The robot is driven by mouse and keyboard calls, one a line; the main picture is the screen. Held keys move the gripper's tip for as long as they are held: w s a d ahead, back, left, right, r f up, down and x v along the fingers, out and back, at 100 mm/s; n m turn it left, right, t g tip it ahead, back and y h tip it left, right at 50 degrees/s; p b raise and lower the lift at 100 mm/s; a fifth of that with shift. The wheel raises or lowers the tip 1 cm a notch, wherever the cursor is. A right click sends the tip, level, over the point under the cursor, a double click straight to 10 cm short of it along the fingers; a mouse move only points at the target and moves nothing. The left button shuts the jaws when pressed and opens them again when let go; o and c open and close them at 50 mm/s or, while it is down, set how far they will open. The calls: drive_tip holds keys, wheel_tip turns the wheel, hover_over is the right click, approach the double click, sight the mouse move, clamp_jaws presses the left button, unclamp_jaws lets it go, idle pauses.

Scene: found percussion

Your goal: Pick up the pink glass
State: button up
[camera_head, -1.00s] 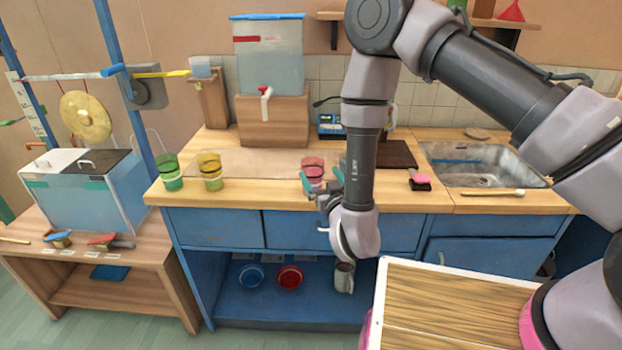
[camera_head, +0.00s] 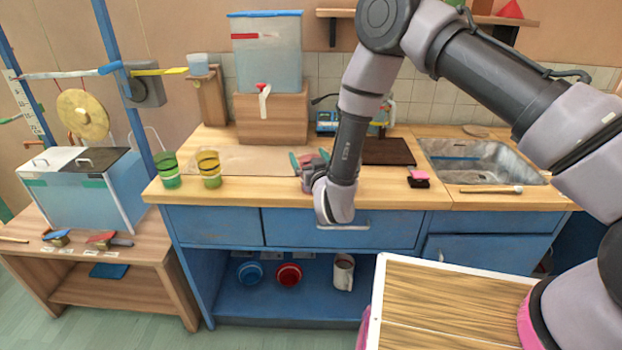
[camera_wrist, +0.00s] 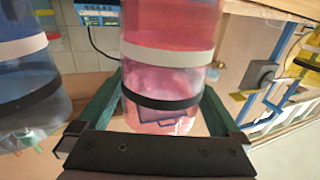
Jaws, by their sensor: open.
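The pink glass (camera_wrist: 165,75), see-through with a white band and a black band, fills the middle of the wrist view. My gripper (camera_wrist: 160,98) is open, with one green finger on each side of the glass. I cannot tell whether either finger touches it. In the head view my gripper (camera_head: 308,160) is at the counter's front part, and it and the wrist mostly hide the pink glass.
A blue glass (camera_wrist: 28,75) stands close beside the pink one. Green (camera_head: 169,171) and yellow (camera_head: 209,170) glasses stand farther left on the counter (camera_head: 250,192). A dispenser (camera_head: 267,60) on a wooden block is behind. A dark board (camera_head: 388,152) lies right.

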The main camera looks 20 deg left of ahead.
clamp_jaws()
drive_tip(key=shift+r, duration=0.2)
